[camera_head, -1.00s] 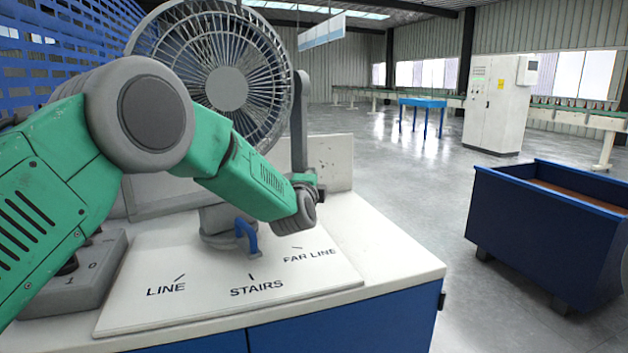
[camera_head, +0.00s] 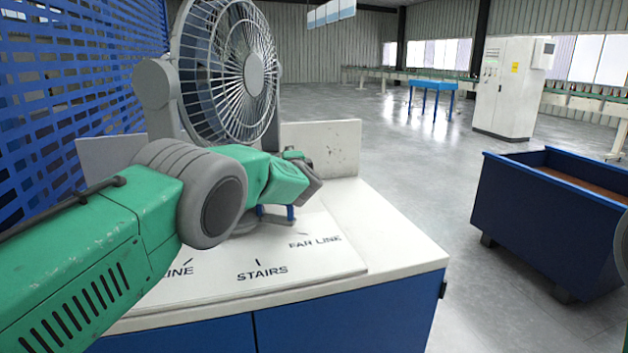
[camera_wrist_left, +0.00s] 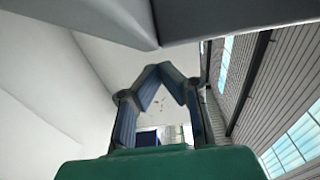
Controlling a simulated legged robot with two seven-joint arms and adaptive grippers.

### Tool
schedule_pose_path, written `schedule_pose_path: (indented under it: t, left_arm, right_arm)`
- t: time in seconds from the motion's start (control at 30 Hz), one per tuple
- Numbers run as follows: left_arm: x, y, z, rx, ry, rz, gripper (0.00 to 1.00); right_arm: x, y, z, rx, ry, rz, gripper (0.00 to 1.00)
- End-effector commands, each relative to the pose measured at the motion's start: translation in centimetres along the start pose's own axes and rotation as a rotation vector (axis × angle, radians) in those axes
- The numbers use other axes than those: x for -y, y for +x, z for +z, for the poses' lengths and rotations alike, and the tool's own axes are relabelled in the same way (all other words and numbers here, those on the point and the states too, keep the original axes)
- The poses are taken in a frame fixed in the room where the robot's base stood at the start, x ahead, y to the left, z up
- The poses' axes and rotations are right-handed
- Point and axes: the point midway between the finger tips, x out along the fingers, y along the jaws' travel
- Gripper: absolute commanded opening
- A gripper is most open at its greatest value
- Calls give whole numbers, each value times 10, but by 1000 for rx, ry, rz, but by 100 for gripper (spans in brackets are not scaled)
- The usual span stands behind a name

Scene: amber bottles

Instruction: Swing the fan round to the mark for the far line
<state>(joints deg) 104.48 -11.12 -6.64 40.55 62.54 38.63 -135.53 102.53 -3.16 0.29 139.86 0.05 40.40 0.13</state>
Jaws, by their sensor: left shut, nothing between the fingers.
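The grey fan (camera_head: 226,72) stands on the white-topped cabinet, its round cage facing right and partly towards me. My right gripper is out of view.
A blue mesh panel (camera_head: 75,90) stands close on the left. A blue cart (camera_head: 545,225) stands right of the cabinet, with open floor between. A blue table (camera_head: 432,86) and white control cabinet (camera_head: 507,90) stand farther back.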

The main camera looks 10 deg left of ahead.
Motion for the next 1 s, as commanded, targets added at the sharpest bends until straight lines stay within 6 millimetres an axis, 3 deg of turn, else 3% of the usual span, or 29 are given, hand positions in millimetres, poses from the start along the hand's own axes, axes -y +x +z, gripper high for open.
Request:
schedule_pose_path:
  t: [0.43, 1.0]
  left_arm:
    - [-1, 13, 15, 68, -5, 2, 0]
    - [1, 10, 12, 71, -2, 1, 0]
  right_arm:
    - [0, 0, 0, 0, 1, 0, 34]
    - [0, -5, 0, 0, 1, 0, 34]
